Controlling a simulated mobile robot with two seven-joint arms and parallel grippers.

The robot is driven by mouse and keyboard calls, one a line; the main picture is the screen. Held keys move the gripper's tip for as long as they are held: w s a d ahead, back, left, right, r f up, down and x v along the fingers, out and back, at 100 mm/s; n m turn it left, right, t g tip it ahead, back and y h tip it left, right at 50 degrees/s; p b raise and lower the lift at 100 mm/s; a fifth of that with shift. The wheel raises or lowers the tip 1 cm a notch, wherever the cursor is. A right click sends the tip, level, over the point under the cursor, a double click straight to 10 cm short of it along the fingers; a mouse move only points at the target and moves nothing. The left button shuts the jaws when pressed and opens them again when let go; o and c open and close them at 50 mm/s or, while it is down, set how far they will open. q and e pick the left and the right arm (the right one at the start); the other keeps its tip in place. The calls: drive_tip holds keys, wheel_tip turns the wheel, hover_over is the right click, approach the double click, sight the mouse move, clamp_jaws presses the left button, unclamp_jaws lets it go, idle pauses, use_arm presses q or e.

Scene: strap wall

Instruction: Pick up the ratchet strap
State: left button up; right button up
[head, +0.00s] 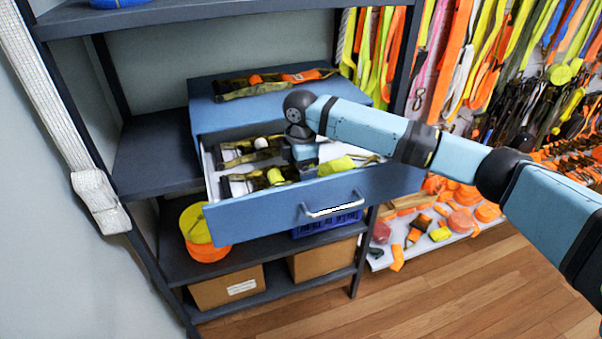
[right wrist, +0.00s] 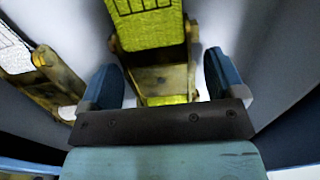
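Several ratchet straps with camouflage-coloured ratchets lie in an open blue drawer (head: 255,218). One has a white roll (head: 262,143), one a yellow roll (head: 275,176), and yellow-green webbing (head: 340,164) lies beside my right gripper (head: 304,155). That gripper points down into the drawer, its fingertips largely hidden in the head view. In the right wrist view, my open right gripper (right wrist: 163,82) has a finger on each side of a ratchet strap (right wrist: 150,27) with yellow-green webbing and a camouflage ratchet. I cannot tell whether the fingers touch it. My left gripper is not in view.
Another strap (right wrist: 45,80) lies left of the fingers in the right wrist view. A strap with orange webbing (head: 275,82) lies on the drawer cabinet's top (head: 208,100). A dark shelf rack (head: 155,150) surrounds the cabinet. Hanging straps (head: 480,50) fill the right wall.

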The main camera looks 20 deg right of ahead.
drive_tip(key=c, duration=1.1)
drive_tip(key=shift+w+r, duration=0.1)
drive_tip(key=shift+c, duration=0.8)
